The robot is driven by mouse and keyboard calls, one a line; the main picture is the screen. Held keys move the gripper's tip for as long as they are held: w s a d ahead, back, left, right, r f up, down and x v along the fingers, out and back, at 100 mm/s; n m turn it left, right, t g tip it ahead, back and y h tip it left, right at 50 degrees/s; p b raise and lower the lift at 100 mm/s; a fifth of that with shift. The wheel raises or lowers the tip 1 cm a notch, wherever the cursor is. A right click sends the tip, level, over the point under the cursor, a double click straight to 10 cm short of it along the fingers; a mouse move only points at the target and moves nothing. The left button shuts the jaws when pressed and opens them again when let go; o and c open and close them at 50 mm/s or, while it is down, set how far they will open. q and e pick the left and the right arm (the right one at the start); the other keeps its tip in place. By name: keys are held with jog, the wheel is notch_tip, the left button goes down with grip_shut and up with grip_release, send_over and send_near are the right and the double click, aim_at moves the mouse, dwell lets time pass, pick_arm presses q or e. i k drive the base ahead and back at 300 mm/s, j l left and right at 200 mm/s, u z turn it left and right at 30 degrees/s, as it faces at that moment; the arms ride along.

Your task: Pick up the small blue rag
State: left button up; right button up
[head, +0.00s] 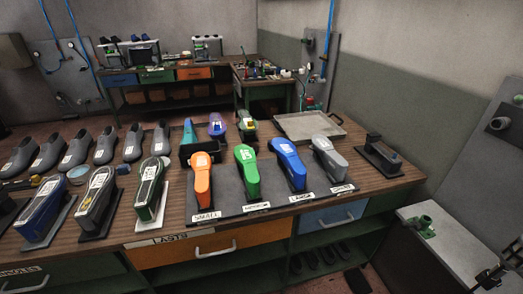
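I cannot make out a small blue rag with certainty anywhere in the head view. A small pale-blue patch (78,171) lies on the wooden bench (170,195) among the grey shoes at the left. It looks round and flat, and it is too small to tell what it is. Neither of my grippers can be made out in this view.
Grey shoes (75,152) line the bench's left side. Lasts stand in front, including orange (201,180), green (247,172) and blue (288,165) ones on a dark board. An empty metal tray (308,125) lies behind. A pale side table (455,250) stands right.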

aim_at(125, 169)
jog(key=u, duration=1.3)
